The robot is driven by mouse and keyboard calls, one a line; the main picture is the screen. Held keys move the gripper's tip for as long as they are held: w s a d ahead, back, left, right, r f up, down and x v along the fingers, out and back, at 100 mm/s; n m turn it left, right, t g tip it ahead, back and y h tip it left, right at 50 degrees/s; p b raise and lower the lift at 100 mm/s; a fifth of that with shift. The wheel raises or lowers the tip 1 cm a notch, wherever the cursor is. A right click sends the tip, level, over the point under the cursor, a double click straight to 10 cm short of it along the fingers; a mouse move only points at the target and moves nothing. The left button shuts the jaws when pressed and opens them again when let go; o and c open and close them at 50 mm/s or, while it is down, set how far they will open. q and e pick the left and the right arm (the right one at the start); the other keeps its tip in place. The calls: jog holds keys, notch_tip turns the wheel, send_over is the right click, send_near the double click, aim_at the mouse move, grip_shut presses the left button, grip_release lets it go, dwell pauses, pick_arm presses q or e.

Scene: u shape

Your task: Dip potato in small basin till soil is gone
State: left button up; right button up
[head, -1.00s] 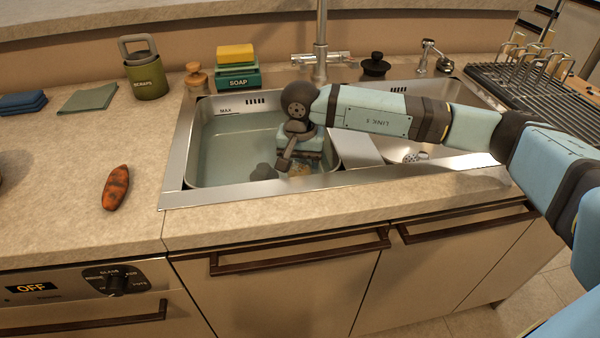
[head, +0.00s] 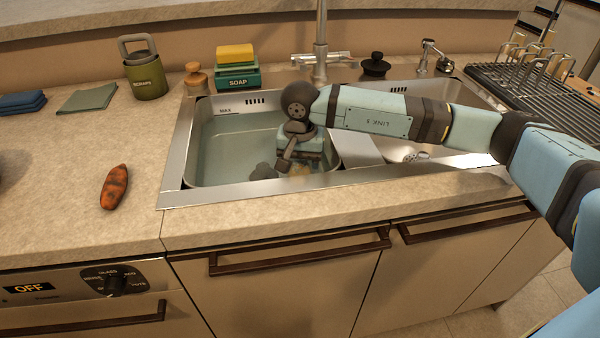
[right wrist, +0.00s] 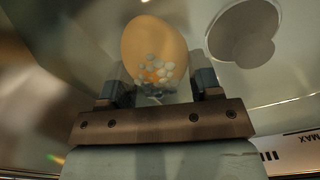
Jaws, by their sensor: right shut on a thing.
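The small basin (head: 204,125) is the left, water-filled sink bowl, with a MAX mark on its back wall. My right gripper (right wrist: 155,82) is down inside it, shut on the potato (right wrist: 153,45). The potato is smooth and tan, with a cluster of pale bubble-like spots near the fingers; I see no dark soil on the side that shows. In the head view the potato (head: 299,171) is a small yellowish patch at the water, mostly hidden by my gripper. My left gripper is not in view.
An orange, dark-patched long vegetable (head: 115,187) lies on the left counter. A soap stand with sponge (head: 237,78), a green scraps pot (head: 147,80) and the tap (head: 320,45) stand behind. A dish rack (head: 540,80) is at right. My right arm crosses the right bowl.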

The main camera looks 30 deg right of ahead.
jog(key=shift+r, duration=0.2)
jog(key=shift+s+f+b, duration=0.15)
jog(key=shift+f+b, duration=0.1)
jog(key=shift+b, duration=0.2)
dwell(0.4)
jog(key=shift+r, duration=0.2)
jog(key=shift+f, duration=0.15)
jog(key=shift+d+f+b, duration=0.1)
jog(key=shift+b, duration=0.3)
